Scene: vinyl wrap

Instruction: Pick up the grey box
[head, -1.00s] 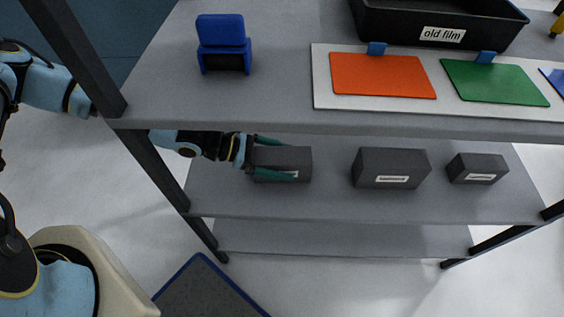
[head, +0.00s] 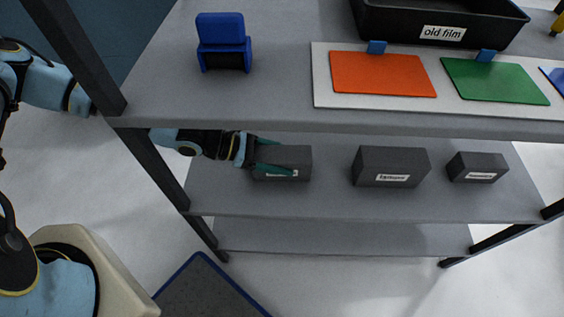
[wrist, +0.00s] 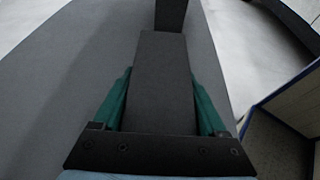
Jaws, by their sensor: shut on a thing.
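Three dark grey boxes with white labels stand in a row on the middle shelf. My gripper (head: 277,156) reaches in from the left and is shut on the leftmost grey box (head: 298,158), one green finger on its near side and one on its far side. In the wrist view, my gripper (wrist: 160,98) has the box (wrist: 160,65) between its two green fingers. The box appears to rest on the shelf; any gap beneath it cannot be made out. The middle box (head: 391,166) and the right box (head: 478,166) stand apart to its right.
The upper shelf (head: 280,109) lies just above my arm. It bears a blue holder (head: 222,42), a white board with orange (head: 383,74) and green (head: 495,81) sheets, and a black tray (head: 480,22) labelled "old film". A dark post (head: 155,170) stands beside my arm.

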